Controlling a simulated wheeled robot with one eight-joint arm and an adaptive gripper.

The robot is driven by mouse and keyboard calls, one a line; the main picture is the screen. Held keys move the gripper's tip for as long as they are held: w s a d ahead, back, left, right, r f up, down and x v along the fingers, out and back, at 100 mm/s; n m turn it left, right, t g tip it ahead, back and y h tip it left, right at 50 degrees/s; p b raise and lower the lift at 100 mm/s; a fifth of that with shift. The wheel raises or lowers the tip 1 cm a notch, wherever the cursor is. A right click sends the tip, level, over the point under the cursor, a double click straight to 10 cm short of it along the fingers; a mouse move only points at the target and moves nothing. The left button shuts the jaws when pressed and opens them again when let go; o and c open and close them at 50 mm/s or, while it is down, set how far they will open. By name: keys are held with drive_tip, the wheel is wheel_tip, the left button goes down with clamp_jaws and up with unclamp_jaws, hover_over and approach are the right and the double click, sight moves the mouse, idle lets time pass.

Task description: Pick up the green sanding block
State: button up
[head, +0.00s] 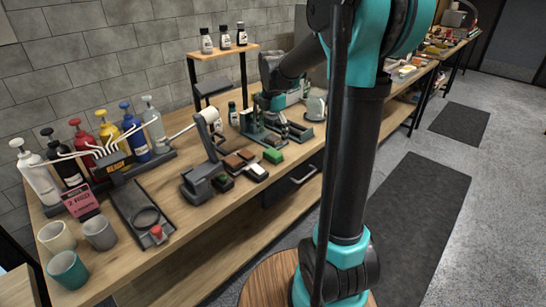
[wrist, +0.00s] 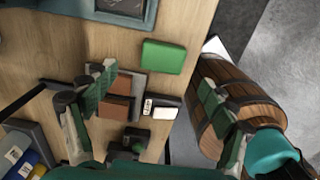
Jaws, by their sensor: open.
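The green sanding block (head: 273,155) lies flat on the wooden workbench, near its front edge, to the right of several brown and dark blocks. In the wrist view the green sanding block (wrist: 163,57) shows whole, with clear bench around it. My gripper (wrist: 157,80) is open and empty, its two green-padded fingers spread wide to left and right. The block appears a little above the gap between the fingertips in the wrist picture, and the gripper does not appear to touch it. The height between them is hard to tell. In the head view my fingers are hard to make out.
Brown blocks (wrist: 116,107) and a white-topped black block (wrist: 160,106) lie beside the green one. A green-and-black rack (head: 262,135) stands behind it. Pump bottles (head: 108,130) and cups (head: 68,268) stand at the left. The floor mat (head: 425,205) lies clear.

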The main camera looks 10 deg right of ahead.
sight(273, 152)
drive_tip(key=shift+s+d+f, duration=0.1)
drive_tip(key=shift+f, duration=1.6)
drive_tip(key=shift+s+d+f, duration=0.1)
drive_tip(key=shift+f, duration=1.55)
drive_tip(key=c, duration=1.2)
